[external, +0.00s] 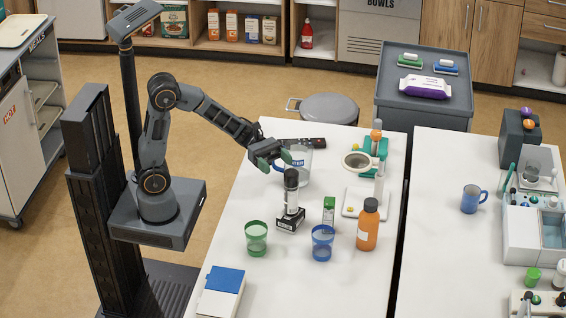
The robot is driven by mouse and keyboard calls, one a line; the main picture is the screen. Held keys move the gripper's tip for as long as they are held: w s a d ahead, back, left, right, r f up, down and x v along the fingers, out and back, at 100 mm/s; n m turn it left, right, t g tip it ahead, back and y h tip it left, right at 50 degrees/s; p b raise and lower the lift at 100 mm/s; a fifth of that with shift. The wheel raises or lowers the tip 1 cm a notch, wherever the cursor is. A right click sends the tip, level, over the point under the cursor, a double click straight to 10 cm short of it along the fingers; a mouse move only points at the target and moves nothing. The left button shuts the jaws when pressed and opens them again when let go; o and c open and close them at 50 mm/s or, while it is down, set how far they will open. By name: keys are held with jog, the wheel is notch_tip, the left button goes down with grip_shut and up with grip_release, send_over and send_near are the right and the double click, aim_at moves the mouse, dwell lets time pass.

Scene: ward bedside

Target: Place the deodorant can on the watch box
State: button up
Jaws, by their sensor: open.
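The deodorant can (291,180), dark with a pale band low on it, stands upright near the middle of the left table. It appears to rest on the watch box (289,222), a small black box with white lettering on its front. My gripper (275,163) is open, just above and to the left of the can's top in the picture. It looks clear of the can, though the exact gap is hard to tell. No other thing shows between its fingers.
A clear water jug (301,163) stands close behind the gripper. A green cup (256,239), a blue cup (322,243), a green-and-white carton (329,211) and an orange bottle (368,225) stand nearby. A blue-and-white box (221,292) lies at the front left. The table's front middle is clear.

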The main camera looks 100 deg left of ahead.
jog(key=s+d+f+m+g+y, duration=0.2)
jog(key=s+d+f+m+g, duration=0.15)
jog(key=s+m+g, duration=0.2)
jog(key=s+d+f+m+g+y, duration=0.1)
jog(key=s+d+f+m+g, duration=0.1)
jog(key=s+d+m+g, duration=0.35)
jog(key=s+a+f+m+t+y, duration=0.1)
jog(key=s+a+m+y, duration=0.4)
jog(key=m+y, duration=0.5)
jog(key=a+m, duration=0.1)
jog(key=m, duration=0.5)
jog(key=shift+s+a+f, duration=0.15)
jog(key=shift+s, duration=0.2)
